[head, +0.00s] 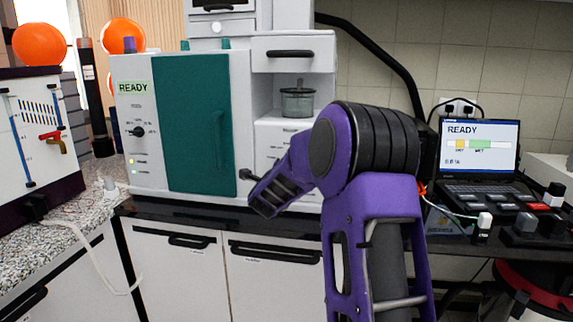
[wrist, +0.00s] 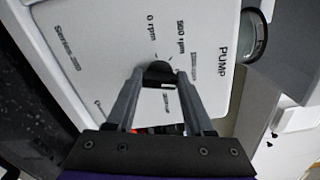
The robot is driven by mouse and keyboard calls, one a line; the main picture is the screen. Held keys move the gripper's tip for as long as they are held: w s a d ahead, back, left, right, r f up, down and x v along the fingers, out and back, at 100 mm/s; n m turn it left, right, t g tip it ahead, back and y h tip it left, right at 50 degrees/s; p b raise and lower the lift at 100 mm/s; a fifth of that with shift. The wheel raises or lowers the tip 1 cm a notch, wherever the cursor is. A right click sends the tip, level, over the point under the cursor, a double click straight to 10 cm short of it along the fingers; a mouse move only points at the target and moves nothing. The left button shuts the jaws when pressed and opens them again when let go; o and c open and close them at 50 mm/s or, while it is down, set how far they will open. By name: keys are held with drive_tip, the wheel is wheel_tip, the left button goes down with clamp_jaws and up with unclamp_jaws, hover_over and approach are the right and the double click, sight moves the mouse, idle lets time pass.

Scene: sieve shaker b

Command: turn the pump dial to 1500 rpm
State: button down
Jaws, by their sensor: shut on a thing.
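In the wrist view, the pump panel (wrist: 105,38) is white, marked PUMP, and appears rotated. Its black dial (wrist: 158,71) sits between the fingertips of my gripper (wrist: 161,77), which is shut on it. Marks reading 0 rpm and 500 rpm stand beyond the dial; other labels around it are too small or partly hidden to read. The dial's pointer setting cannot be made out. In the head view, my purple arm reaches toward the white pump housing (head: 287,136) under a glass jar, and covers part of it. The dial and fingertips are hidden there.
Left of the pump stands a machine with a teal door (head: 191,125) and READY display. A laptop (head: 480,150) showing READY is at the right, with small blocks nearby. An orange-topped apparatus (head: 30,135) stands at the far left. White cabinets (head: 178,275) lie below the black counter.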

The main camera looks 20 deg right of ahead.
drive_tip(key=shift+f+n, duration=0.1)
drive_tip(key=shift+n, duration=1.3)
drive_tip(key=shift+c, duration=1.4)
unclamp_jaws()
drive_tip(key=v, duration=1.7)
drive_tip(key=shift+s+a, duration=0.2)
drive_tip(key=shift+s, duration=0.05)
